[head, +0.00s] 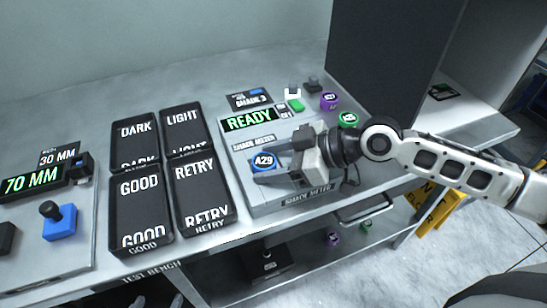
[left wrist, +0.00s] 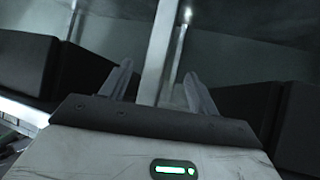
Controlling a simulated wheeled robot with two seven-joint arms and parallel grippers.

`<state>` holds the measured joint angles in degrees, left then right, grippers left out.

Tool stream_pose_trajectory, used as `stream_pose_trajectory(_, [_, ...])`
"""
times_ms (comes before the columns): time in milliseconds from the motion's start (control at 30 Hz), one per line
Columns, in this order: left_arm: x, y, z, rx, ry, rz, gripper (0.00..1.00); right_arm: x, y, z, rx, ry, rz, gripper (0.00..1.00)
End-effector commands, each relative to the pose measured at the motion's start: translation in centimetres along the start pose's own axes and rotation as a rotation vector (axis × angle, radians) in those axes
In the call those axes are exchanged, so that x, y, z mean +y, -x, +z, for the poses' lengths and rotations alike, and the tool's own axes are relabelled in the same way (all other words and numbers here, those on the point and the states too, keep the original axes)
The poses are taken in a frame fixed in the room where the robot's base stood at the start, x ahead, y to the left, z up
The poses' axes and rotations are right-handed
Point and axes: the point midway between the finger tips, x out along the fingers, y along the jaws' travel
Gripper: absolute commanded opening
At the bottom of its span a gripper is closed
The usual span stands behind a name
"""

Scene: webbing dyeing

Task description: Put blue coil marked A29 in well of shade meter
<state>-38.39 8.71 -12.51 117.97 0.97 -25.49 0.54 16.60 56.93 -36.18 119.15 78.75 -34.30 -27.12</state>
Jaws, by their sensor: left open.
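The blue coil marked A29 (head: 264,161) is at the left part of the shade meter (head: 262,199), label up. It lies between the fingertips of my right gripper (head: 267,164), whose arm comes in from the right. I cannot tell whether the fingers press on the coil or stand beside it. The well is hidden by the coil and gripper, so I cannot tell whether the coil rests in it. The meter's display (head: 249,120) reads READY. My left gripper (left wrist: 158,92) shows only in the left wrist view, open, with no object between its fingers.
Black trays marked DARK (head: 136,128), LIGHT (head: 182,117), GOOD (head: 140,181) and RETRY (head: 194,166) stand left of the meter. A purple coil (head: 329,101) and a green coil (head: 348,119) stand behind my right gripper. A 70 MM gauge (head: 31,183) is at the far left.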

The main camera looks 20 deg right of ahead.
Motion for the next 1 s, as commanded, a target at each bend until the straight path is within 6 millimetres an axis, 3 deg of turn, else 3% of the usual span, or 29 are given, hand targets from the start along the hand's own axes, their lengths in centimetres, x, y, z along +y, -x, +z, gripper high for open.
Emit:
stream_pose_trajectory(267, [0.0,0.1,-0.5,0.006,-0.003,-0.001,0.61,0.6,0.6,-0.4,-0.002,0.006,0.017,0.62])
stream_pose_trajectory(800, [-0.1,-0.3,-0.5,0.014,-0.002,-0.001,0.61,0.2,9.3,-0.1,-0.012,0.004,0.01,0.62])
stream_pose_trajectory(867, [0.0,0.8,-1.8,0.012,-0.001,-0.002,0.61,0.2,10.2,-1.0,-0.006,-0.003,0.005,0.62])
stream_pose_trajectory(1000, [-0.3,1.6,-2.0,-0.007,0.001,-0.016,0.61,0.2,11.2,-1.1,-0.001,-0.005,0.002,0.62])
